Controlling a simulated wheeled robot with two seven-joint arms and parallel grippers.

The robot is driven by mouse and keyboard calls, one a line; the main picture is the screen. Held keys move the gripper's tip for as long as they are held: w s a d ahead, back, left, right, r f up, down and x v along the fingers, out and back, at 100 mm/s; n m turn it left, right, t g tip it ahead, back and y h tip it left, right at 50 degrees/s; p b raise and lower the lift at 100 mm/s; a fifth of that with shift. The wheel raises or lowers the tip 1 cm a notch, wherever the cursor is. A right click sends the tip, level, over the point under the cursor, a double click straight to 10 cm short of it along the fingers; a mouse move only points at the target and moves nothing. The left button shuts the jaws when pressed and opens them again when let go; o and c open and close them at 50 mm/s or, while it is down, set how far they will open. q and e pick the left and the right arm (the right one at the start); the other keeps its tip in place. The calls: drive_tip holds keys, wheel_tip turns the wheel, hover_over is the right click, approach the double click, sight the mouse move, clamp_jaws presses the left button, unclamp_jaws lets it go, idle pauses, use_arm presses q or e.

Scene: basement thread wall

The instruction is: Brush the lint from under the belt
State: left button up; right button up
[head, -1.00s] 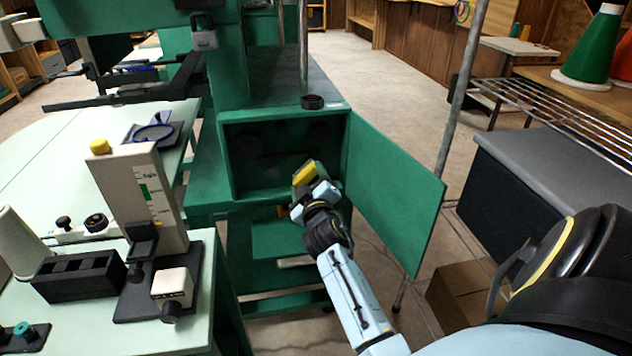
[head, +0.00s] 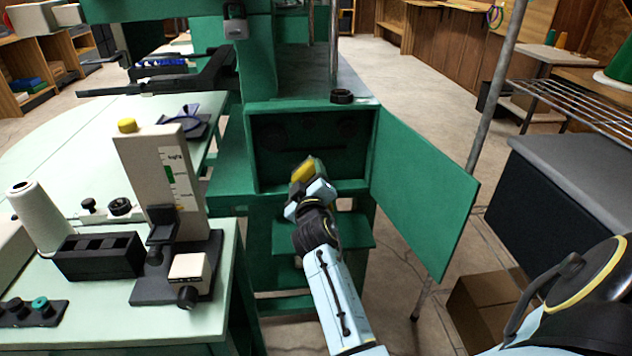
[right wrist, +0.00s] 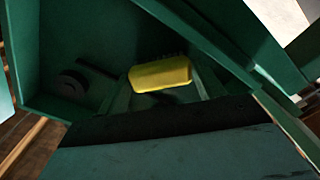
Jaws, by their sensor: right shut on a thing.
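My right gripper (head: 312,190) is shut on a yellow-handled brush (head: 307,170), in front of the open green cabinet (head: 252,150). The brush also shows in the right wrist view (right wrist: 160,74), with short dark bristles along its far edge. In the cabinet, dark round pulleys (head: 270,136) sit at left and right; one shows in the right wrist view (right wrist: 70,84). A dark bar (right wrist: 100,68) lies beside it. I cannot clearly make out the belt or any lint in the dark interior. The brush appears apart from the back wall. My left gripper is out of view.
The cabinet's green door (head: 425,195) stands open to the right. At left, a pale table (head: 85,125) carries a gauge block (head: 160,175) and a thread cone (head: 40,215). A wire rack (head: 575,110) stands at right.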

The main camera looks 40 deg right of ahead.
drive_tip(key=shift+w+a, duration=0.25)
drive_tip(key=shift+a, duration=0.15)
drive_tip(key=shift+w+a+f+b, duration=0.1)
drive_tip(key=shift+w+a+b, duration=0.3)
drive_tip(key=shift+a+b, duration=0.2)
drive_tip(key=shift+w+a+b, duration=0.35)
drive_tip(key=shift+a+b, duration=0.15)
drive_tip(key=shift+a, duration=0.05)
drive_tip(key=shift+w+a, duration=0.15)
drive_tip(key=shift+a, duration=0.05)
drive_tip(key=shift+s+a, duration=0.2)
drive_tip(key=p+v, duration=0.1)
drive_tip(key=v, duration=0.4)
drive_tip(key=shift+s, duration=0.2)
